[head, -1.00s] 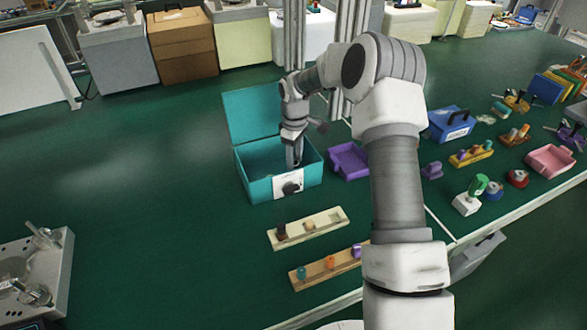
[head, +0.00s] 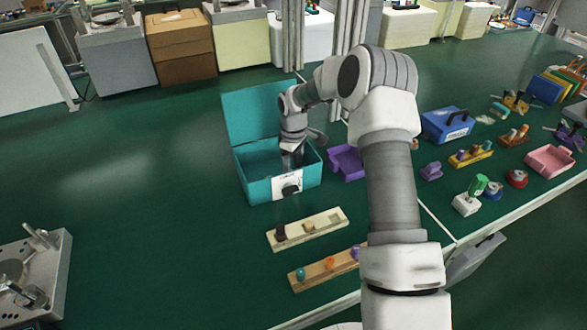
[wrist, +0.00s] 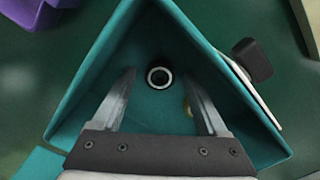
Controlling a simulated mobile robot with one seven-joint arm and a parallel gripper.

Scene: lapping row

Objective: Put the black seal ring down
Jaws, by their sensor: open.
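The black seal ring (wrist: 159,77) lies flat on the floor of the open teal box, with a pale centre showing through it. My gripper (wrist: 160,80) is over the box with its two fingers spread apart, the ring showing between their tips and touched by neither as far as I can see. In the head view, my gripper (head: 292,160) reaches down inside the teal box (head: 255,190), whose lid stands open at the back. The ring is hidden there by the box's front wall and my gripper.
A small yellowish thing (wrist: 187,108) is partly hidden behind the right finger. A purple tray (head: 346,164) stands right of the box. A cream rack (head: 325,222) and a wooden rack (head: 316,273) with pegs lie in front.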

